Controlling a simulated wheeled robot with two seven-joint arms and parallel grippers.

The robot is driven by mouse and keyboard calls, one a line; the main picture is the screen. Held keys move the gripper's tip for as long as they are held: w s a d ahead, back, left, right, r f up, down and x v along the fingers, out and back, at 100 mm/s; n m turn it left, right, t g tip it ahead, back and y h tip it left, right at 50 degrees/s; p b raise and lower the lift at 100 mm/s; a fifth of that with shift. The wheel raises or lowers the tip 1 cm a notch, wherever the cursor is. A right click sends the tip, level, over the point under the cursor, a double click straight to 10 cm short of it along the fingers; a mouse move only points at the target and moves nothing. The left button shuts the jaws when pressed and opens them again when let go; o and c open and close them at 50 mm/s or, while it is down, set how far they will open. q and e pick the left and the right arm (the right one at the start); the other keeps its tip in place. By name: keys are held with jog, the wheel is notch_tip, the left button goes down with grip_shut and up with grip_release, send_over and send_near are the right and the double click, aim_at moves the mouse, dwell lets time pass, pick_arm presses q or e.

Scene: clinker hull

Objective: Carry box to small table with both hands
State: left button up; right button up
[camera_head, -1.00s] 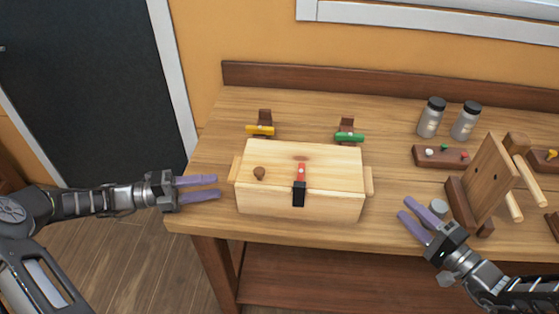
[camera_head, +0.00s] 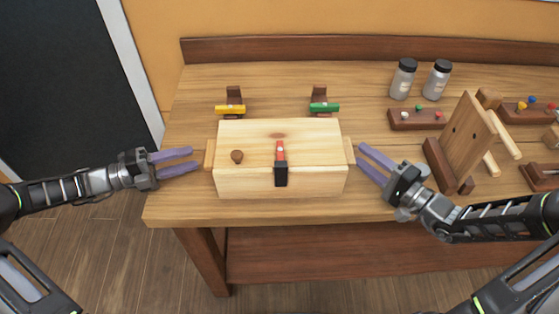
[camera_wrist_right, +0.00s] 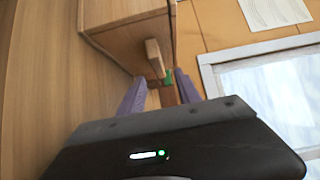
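The pale wooden box (camera_head: 280,155) stands shut on the workbench, with a red and black latch at its front and a handle at each end. My left gripper (camera_head: 196,160) is open, its fingertips just left of the left handle (camera_head: 209,155). My right gripper (camera_head: 359,156) is open, its fingertips close by the right handle (camera_head: 349,151). In the right wrist view, the box (camera_wrist_right: 128,28) and its handle (camera_wrist_right: 155,57) lie just ahead of the open right gripper (camera_wrist_right: 159,80). I cannot tell whether the fingers touch it. No small table is visible.
The workbench (camera_head: 180,205) carries yellow (camera_head: 230,110) and green (camera_head: 324,107) pieces on brown stands behind the box. Two jars (camera_head: 403,79), a peg board (camera_head: 418,119) and an upright wooden stand (camera_head: 468,139) are on the right. Floor shows at lower left.

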aim_at(351, 147)
pick_arm(q)
jog(key=x, duration=0.5)
pick_arm(e)
jog(key=x, duration=0.5)
pick_arm(q)
jog(key=shift+c, duration=0.4)
pick_arm(e)
jog(key=shift+c, duration=0.4)
pick_arm(q)
grip_shut()
pick_arm(e)
grip_shut()
